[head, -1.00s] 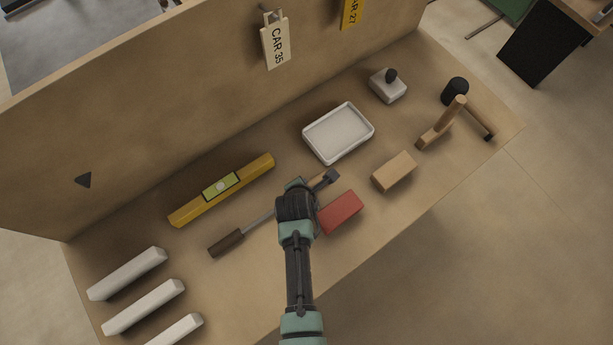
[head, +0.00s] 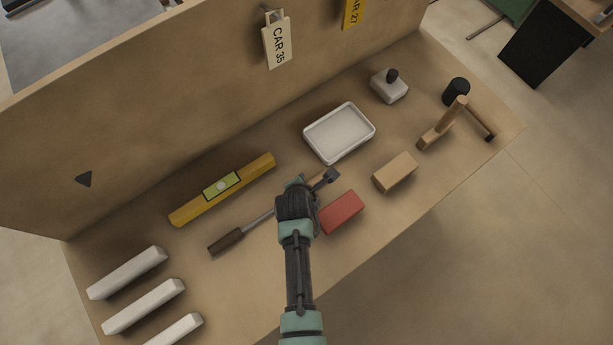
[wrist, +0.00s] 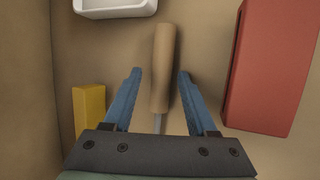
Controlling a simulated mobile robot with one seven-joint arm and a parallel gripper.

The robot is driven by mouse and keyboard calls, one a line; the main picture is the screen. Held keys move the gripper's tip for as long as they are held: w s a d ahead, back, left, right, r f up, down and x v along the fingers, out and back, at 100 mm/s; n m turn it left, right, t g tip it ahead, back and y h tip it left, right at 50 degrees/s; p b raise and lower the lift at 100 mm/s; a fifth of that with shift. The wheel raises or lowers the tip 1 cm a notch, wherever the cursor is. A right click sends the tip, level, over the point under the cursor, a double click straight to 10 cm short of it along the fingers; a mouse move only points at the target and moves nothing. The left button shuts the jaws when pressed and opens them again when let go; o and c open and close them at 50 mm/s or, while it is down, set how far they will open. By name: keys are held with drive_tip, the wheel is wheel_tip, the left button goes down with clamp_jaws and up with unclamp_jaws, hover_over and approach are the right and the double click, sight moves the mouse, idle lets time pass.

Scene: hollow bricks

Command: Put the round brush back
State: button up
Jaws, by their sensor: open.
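The round brush appears to be the long tool with a dark brown end (head: 227,241), a thin metal shaft and a light wooden handle, lying flat on the bench. Its wooden handle (wrist: 164,65) stands out in the wrist view, with the shaft running down toward the gripper body. My gripper (wrist: 160,73) is open, with one blue finger on each side of the handle and visible gaps on both sides. In the head view my gripper (head: 298,190) covers the middle of the tool. I cannot tell its height above the handle.
A red brick (head: 341,212) lies close on the right. A yellow level (head: 255,171) lies to the left, a white tray (head: 339,132) beyond. A wooden block (head: 394,172), a mallet-like wooden tool (head: 437,130) and a black cylinder (head: 456,91) stand farther right. White bars (head: 127,273) lie lower left.

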drive_tip(key=shift+s+d+f, duration=0.2)
drive_tip(key=shift+s+f, duration=0.15)
drive_tip(key=shift+s, duration=0.05)
drive_tip(key=shift+s+r, duration=0.25)
drive_tip(key=shift+r, duration=0.2)
drive_tip(key=w+v, duration=0.1)
drive_tip(key=v, duration=1.1)
drive_tip(key=w+a+r+m+t+y, duration=0.1)
drive_tip(key=w+r+m+t, duration=0.2)
drive_tip(key=w+r, duration=0.45)
drive_tip(key=w+a+r+m+t, duration=0.1)
drive_tip(key=w+r+m+t, duration=0.3)
drive_tip(key=r, duration=0.7)
drive_tip(key=w+r+m+t, duration=0.2)
drive_tip(key=w+r+m, duration=0.1)
drive_tip(key=r, duration=0.6)
drive_tip(key=w+r+m+t, duration=0.2)
drive_tip(key=r+m, duration=0.1)
drive_tip(key=r, duration=0.6)
drive_tip(key=s+d+r+m+t, duration=0.1)
drive_tip(key=s+r+m+t, duration=0.2)
drive_tip(key=r, duration=0.8)
drive_tip(key=s+d+r+m+t, duration=0.1)
drive_tip(key=s+r+m+t, duration=0.3)
drive_tip(key=r, duration=0.7)
drive_tip(key=s+d+r+m+t, duration=0.1)
drive_tip(key=s+r+m+t, duration=0.3)
drive_tip(key=r, duration=0.7)
drive_tip(key=shift+s+r, duration=0.35)
drive_tip(key=shift+s, duration=0.7)
